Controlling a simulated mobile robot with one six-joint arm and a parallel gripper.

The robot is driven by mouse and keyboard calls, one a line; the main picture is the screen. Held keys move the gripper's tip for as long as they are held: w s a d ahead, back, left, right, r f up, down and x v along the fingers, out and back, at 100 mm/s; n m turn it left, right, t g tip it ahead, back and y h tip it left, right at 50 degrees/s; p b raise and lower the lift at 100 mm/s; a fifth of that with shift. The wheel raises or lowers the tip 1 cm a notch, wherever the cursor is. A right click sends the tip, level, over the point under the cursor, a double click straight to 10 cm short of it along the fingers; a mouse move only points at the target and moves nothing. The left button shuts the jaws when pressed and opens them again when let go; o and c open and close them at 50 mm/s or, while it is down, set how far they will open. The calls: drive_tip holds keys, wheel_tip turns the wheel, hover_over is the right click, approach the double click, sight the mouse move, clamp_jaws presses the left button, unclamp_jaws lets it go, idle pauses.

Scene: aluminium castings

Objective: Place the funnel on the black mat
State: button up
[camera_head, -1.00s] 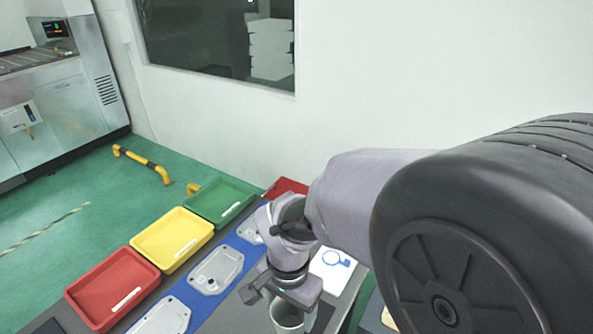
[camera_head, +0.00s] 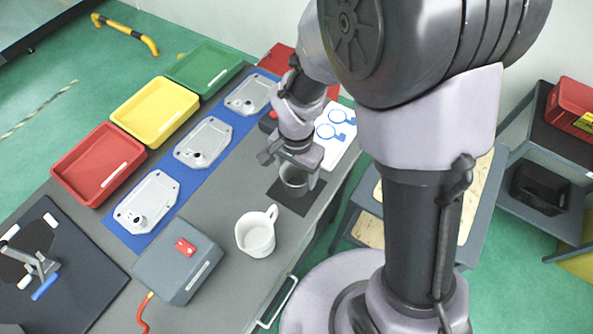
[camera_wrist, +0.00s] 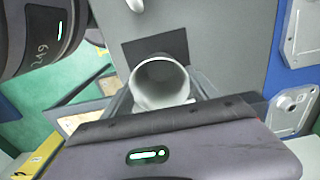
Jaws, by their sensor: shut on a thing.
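The funnel (camera_head: 295,183) is a pale grey, cup-like piece with a wide round mouth. My gripper (camera_head: 292,163) is shut on it from above and holds it upright. The funnel is over the black mat (camera_head: 288,205), whose dark corners show around it. I cannot tell whether its lower end touches the mat. In the wrist view the funnel's open mouth (camera_wrist: 160,80) is close in front of my gripper, and the black mat (camera_wrist: 150,47) shows behind it; the fingertips are mostly hidden there.
A white mug (camera_head: 256,234) stands near the mat, with a grey box (camera_head: 178,262) beyond it. Metal castings lie on a blue strip (camera_head: 160,238) beside red, yellow and green trays (camera_head: 160,108). A white sheet with blue rings (camera_head: 338,140) lies behind the mat.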

drive_tip(key=shift+f, duration=0.15)
drive_tip(key=o, duration=1.5)
wheel_tip(320, 180, up, 12)
drive_tip(key=p, duration=0.4)
drive_tip(key=s+d+r+n+t, duration=0.1)
drive_tip(key=s+d+r+t, duration=0.1)
drive_tip(key=r, duration=0.3)
drive_tip(key=s+d+r+n+t+y, duration=0.1)
drive_tip(key=s+d+r+t, duration=0.1)
drive_tip(key=s+r, duration=0.3)
drive_tip(key=s+d+r+n+t+y, duration=0.1)
drive_tip(key=s+d+r, duration=0.2)
drive_tip(key=r, duration=0.3)
drive_tip(key=shift+s+t, duration=0.4)
drive_tip(key=shift+s, duration=0.25)
